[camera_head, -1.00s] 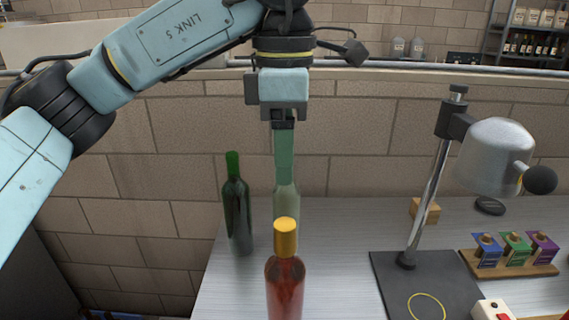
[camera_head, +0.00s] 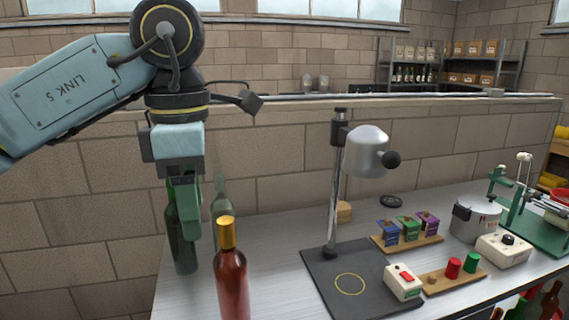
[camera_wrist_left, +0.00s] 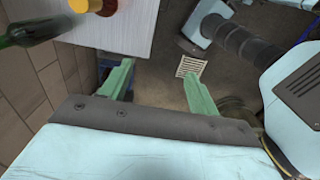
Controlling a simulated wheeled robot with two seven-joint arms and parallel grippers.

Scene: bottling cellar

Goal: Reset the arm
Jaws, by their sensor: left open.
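My left gripper (camera_head: 194,210) hangs fingers down over the left end of the steel table (camera_head: 262,290), in front of a dark green bottle (camera_head: 181,235) and left of a red-brown bottle with a yellow cap (camera_head: 231,275). In the left wrist view, its two green fingers (camera_wrist_left: 158,85) are spread with nothing between them, and the floor shows beyond. The green bottle (camera_wrist_left: 40,28) and the yellow cap (camera_wrist_left: 107,8) lie at the upper left there, apart from the fingers. My right gripper is in neither view.
A pale clear bottle (camera_head: 221,200) stands behind the left gripper. A lamp-like stand on a dark base (camera_head: 322,280), packets on a wooden rack (camera_head: 408,243), a switch box (camera_head: 404,282) and a metal pot (camera_head: 474,220) stand further right. Bare brick wall rises behind.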

